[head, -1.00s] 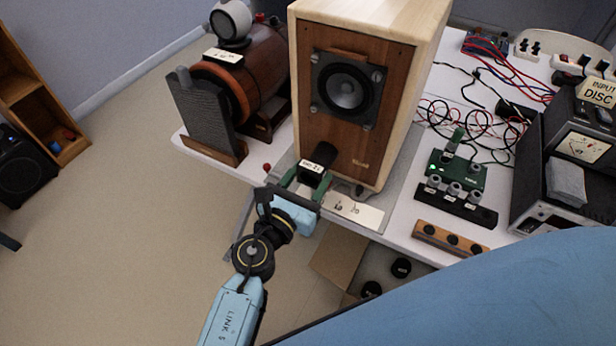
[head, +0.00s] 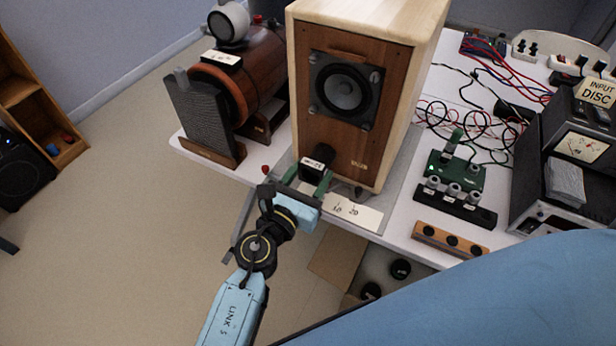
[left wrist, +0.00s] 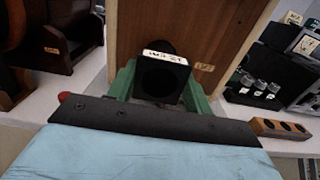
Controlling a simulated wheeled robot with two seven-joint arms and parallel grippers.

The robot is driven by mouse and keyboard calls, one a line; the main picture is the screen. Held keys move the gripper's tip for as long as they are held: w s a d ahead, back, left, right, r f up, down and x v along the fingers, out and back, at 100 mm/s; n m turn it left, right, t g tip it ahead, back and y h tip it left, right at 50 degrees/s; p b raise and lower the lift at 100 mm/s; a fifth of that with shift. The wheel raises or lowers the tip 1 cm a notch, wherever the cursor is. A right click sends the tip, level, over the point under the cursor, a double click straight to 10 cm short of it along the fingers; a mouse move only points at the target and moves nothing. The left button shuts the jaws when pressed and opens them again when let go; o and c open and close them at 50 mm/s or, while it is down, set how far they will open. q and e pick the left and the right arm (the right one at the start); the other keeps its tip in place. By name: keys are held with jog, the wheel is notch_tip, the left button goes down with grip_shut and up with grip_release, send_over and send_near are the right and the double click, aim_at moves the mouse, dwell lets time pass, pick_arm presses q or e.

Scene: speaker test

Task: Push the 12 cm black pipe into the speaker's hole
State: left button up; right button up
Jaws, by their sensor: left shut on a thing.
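The speaker (head: 307,100) is a tall wooden cabinet with a pale top and side, standing on the table. Its round driver (head: 343,92) is in the upper front. The black pipe (head: 313,171) with a white label is at the low front; it also shows in the left wrist view (left wrist: 162,79). The pipe's far end meets the dark area at the hole, whose rim is hidden, so its depth is unclear. My left gripper (head: 314,171) is shut on the pipe, one green finger on each side, also seen in the left wrist view (left wrist: 158,82). My right gripper is out of view.
A brown cylindrical speaker (head: 259,75) with a grey panel stands close at the left. A card (head: 352,212) lies at the table's front edge. A green board with knobs (head: 456,172), a wooden block with holes (head: 450,239) and a metered box (head: 570,160) are at the right.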

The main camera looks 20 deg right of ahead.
aim_at(320, 162)
pick_arm(q)
jog(key=shift+b+x, duration=0.35)
jog(key=shift+x, duration=0.8)
dwell(0.5)
jog(key=shift+w+d, duration=0.2)
jog(key=shift+d, duration=0.1)
jog(key=shift+b+x, duration=0.45)
jog(key=shift+x, duration=0.35)
dwell(0.4)
jog(key=o, duration=1.2)
jog(key=shift+r, duration=0.1)
jog(key=shift+s, duration=0.1)
